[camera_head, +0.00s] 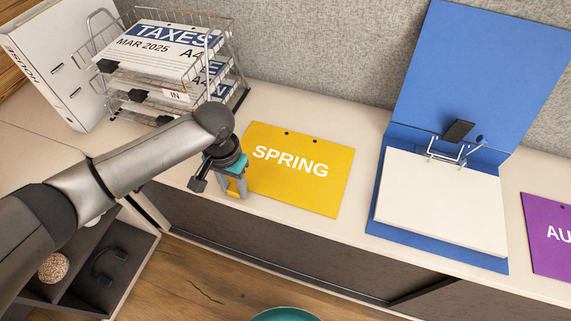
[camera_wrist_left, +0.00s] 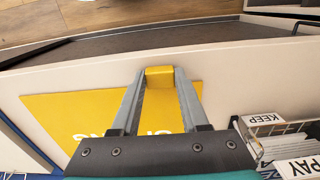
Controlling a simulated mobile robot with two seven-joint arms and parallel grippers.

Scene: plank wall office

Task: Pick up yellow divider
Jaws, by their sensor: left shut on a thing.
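The yellow divider (camera_head: 314,184) lies flat on the pale counter, with "SPRING" printed in white and two punched holes along its far edge. Its left end is under my left gripper (camera_head: 237,188). In the left wrist view the fingers (camera_wrist_left: 160,78) are shut on a yellow edge part of the divider (camera_wrist_left: 85,105), which sticks up between the fingertips near the counter's front edge. The rest of the divider still looks flat on the counter. My right gripper is not in view.
An open blue binder (camera_head: 382,229) with white paper stands to the right, and a purple divider (camera_head: 548,242) lies beyond it. A wire tray rack (camera_head: 228,60) with papers and a white binder (camera_head: 62,70) stand at the left. An open drawer (camera_head: 130,265) is below.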

